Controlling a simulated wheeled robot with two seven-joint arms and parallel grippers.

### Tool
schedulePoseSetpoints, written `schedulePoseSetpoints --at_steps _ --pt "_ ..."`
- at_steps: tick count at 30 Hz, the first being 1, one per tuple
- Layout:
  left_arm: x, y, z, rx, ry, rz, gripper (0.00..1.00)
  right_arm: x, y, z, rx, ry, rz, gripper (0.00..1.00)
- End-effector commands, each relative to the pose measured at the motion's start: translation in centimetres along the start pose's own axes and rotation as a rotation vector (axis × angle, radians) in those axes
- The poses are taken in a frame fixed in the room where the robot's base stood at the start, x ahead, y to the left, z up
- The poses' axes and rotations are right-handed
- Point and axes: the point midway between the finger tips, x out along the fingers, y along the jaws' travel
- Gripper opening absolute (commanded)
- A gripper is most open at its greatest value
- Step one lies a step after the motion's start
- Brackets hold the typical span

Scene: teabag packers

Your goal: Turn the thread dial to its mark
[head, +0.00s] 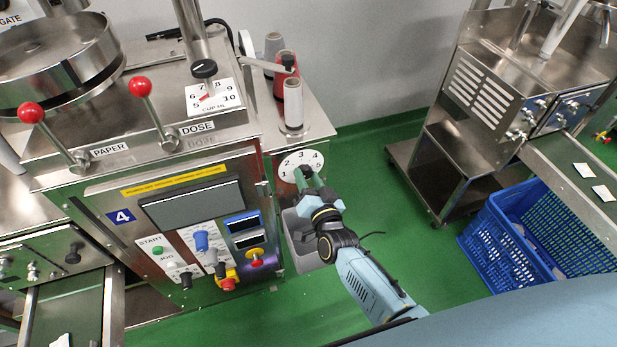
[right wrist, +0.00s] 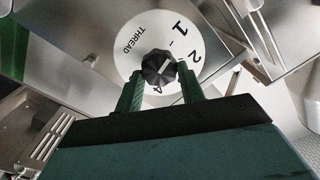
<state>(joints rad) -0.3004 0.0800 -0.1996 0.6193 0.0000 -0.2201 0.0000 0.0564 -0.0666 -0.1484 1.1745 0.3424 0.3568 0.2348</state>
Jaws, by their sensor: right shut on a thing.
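The thread dial is a round white plate (head: 289,164) with black numbers on the front of the machine, below the thread spools. In the right wrist view the dial plate (right wrist: 151,29) shows the word THREAD and the numbers 1, 2 and part of a 4. Its black faceted knob (right wrist: 160,67) has a short white line slanting up to the right, roughly toward the 2. My right gripper (head: 305,174) reaches the dial from below. In the right wrist view its green fingers (right wrist: 160,82) are shut on the knob, one on each side. They hide part of the scale. My left gripper is out of view.
A grey bin (head: 300,240) stands on the floor below the dial, beside my right arm. White thread spool (head: 293,103) and a red spool stand above it. The control panel with red emergency button (head: 229,283) is left. A blue crate (head: 505,248) stands right.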

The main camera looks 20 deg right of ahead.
Motion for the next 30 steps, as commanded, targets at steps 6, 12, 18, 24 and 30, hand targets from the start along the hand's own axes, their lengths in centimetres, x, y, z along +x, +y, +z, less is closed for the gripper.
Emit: schedulePoseSetpoints --at_steps 6,12,18,24,30 --pt "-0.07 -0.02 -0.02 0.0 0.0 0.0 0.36 -0.03 0.0 0.06 -0.02 -0.001 0.001 0.16" --pt "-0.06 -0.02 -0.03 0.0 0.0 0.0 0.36 -0.03 0.02 0.06 -0.022 -0.001 0.001 0.16" --pt "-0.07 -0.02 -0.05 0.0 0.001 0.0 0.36 -0.03 0.02 0.06 -0.022 -0.001 0.001 0.49" --pt "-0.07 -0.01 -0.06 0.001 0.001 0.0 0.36 -0.02 0.02 0.03 -0.021 -0.001 0.001 0.6" --pt "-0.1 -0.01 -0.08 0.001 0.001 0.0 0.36 -0.18 0.02 0.03 -0.02 -0.001 0.001 0.6"
